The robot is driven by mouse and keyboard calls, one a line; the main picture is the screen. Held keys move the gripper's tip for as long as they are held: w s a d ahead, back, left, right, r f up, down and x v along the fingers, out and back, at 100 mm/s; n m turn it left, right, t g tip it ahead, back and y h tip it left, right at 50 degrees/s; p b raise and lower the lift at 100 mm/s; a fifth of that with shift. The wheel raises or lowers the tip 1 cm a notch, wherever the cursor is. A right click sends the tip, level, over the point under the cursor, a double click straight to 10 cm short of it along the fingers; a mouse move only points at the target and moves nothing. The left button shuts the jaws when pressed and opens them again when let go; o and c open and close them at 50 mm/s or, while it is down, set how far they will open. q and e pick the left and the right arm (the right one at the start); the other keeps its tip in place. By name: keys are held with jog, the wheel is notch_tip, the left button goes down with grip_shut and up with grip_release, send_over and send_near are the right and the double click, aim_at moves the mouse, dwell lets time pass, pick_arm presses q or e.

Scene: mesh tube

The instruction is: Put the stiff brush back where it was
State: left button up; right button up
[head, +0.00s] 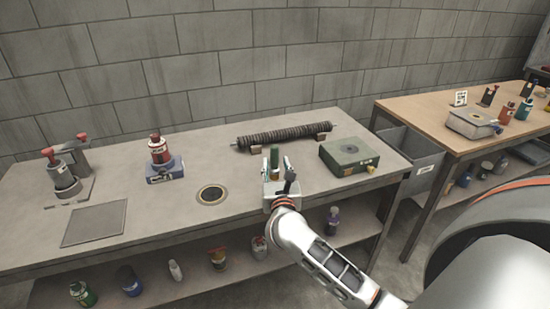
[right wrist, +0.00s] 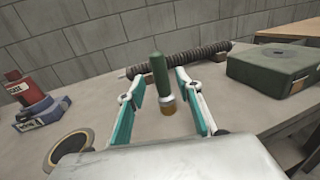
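The stiff brush (head: 274,160) has a green handle, and its brownish bristle end points down. It stands about upright near the front middle of the grey bench. My right gripper (head: 277,166) is at the brush, with one finger on each side. In the right wrist view the brush (right wrist: 161,80) shows between the teal-lined fingers (right wrist: 158,88), with gaps visible on both sides. The gripper is open. Whether the bristle end touches the bench is hard to tell. My left gripper is out of view.
A dark ribbed mesh tube (head: 284,136) lies on supports behind the gripper. A green box (head: 349,156) sits to the right. A round ringed disc (head: 211,194), a red bottle on a blue block (head: 165,171) and a flat grey plate (head: 95,222) are left.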

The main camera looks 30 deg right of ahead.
jog(key=v, duration=0.6)
jog(key=shift+s+a, duration=0.1)
jog(key=shift+s+a+n, duration=0.15)
jog(key=shift+s+n, duration=0.1)
jog(key=shift+n, duration=0.05)
jog(key=s+a+f+n+t+y, duration=0.1)
jog(key=s+a+f+n+y, duration=0.3)
jog(key=n, duration=0.6)
jog(key=s+a+f+n+t+y, duration=0.1)
jog(key=s+a+n+y, duration=0.1)
jog(key=a+n+y, duration=0.5)
jog(key=s+a+f+n+t, duration=0.1)
jog(key=s+a+f+n, duration=0.3)
jog(key=n, duration=0.8)
jog(key=s+a+f+n+g, duration=0.2)
jog(key=s+f+n+g, duration=0.6)
jog(key=s+f+n, duration=0.6)
jog(key=shift+f+n+p, duration=0.4)
jog(key=shift+f+n, duration=0.8)
jog(key=shift+f, duration=0.9)
